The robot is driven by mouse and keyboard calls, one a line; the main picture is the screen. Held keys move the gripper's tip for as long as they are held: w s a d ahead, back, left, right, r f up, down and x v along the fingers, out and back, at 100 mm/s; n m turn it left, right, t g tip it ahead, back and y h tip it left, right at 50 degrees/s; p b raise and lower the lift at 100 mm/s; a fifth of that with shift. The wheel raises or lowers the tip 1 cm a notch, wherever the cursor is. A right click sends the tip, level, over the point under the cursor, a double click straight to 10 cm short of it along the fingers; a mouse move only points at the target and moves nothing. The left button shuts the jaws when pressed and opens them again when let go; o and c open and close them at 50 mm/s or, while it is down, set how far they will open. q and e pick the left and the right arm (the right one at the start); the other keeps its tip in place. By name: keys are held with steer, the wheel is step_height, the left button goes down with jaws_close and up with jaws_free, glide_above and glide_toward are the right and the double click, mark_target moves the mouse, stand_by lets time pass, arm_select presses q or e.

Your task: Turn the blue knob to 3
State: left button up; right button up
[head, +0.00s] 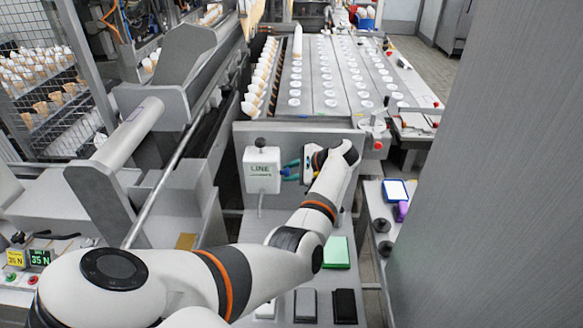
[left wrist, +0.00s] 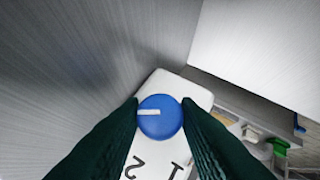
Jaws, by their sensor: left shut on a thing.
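The blue knob (left wrist: 160,124) sits on the face of a white box (left wrist: 185,91) in the left wrist view. Its white pointer line points left in that picture. The digits 2 and 1 show upside down below the knob; no 3 is visible, and the fingers cover part of the dial. The two dark green fingers of my left gripper (left wrist: 160,117) are shut on the knob's sides. In the head view, my left gripper (head: 285,171) reaches the right side of the white box (head: 263,182) marked LINE. My right gripper is not in view.
A grey panel (head: 335,138) stands behind the box. A tray table (head: 325,80) with rows of white discs lies beyond. A large grey wall (head: 490,180) closes the right side.

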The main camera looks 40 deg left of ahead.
arm_select(q)
steer(key=shift+f, duration=0.1)
stand_by(0.5)
steer(key=o, duration=1)
steer(key=shift+c, duration=0.2)
steer(key=b+v, duration=0.2)
steer(key=v, duration=1)
steer(key=shift+a, duration=0.1)
